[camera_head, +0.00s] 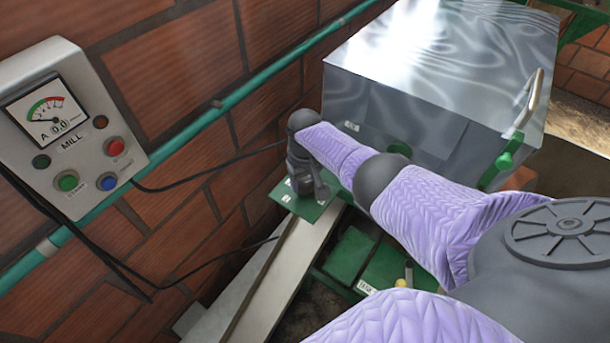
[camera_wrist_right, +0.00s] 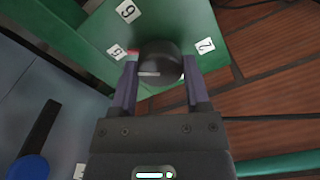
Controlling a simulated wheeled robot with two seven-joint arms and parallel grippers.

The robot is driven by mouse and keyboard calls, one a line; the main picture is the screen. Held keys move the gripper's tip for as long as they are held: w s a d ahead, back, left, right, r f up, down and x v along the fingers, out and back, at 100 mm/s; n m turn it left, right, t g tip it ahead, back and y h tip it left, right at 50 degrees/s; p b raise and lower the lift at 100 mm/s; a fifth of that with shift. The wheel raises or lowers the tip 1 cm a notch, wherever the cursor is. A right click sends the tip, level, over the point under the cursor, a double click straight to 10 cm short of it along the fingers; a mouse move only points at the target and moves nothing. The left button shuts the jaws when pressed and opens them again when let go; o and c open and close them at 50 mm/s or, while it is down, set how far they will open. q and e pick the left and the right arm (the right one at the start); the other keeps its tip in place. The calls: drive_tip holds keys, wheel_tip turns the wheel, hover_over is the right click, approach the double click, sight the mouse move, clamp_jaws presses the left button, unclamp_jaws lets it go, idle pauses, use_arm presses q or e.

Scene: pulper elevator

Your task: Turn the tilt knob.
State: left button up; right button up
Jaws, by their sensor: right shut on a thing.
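The tilt knob (camera_wrist_right: 160,60) is a round black knob with a pale pointer line, on a green plate (camera_wrist_right: 92,30) with number labels around it. In the right wrist view, my right gripper (camera_wrist_right: 159,76) has one finger on each side of the knob and is shut on it. A small red mark shows beside the knob on its left. In the head view, my right gripper (camera_head: 311,188) is over the small green plate (camera_head: 283,192), and it hides the knob. My left gripper is not in view.
A grey mill panel (camera_head: 75,130) with a dial and buttons hangs on the brick wall at left. A green pipe (camera_head: 190,135) runs along the wall, with black cables below. A large metal box (camera_head: 430,60) with a handle (camera_head: 530,103) stands behind my right arm.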

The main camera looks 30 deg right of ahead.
sight(305, 183)
drive_tip(key=m+p, duration=0.1)
drive_tip(key=m, duration=0.4)
drive_tip(key=shift+r+m, duration=0.1)
drive_tip(key=shift+m, duration=0.2)
drive_tip(key=m, duration=0.5)
drive_tip(key=shift+w+p, duration=0.1)
drive_tip(key=shift+p, duration=0.2)
drive_tip(key=shift+m, duration=0.3)
drive_tip(key=o, duration=1.3)
wheel_tip(305, 183, up, 10)
drive_tip(key=p, duration=0.7)
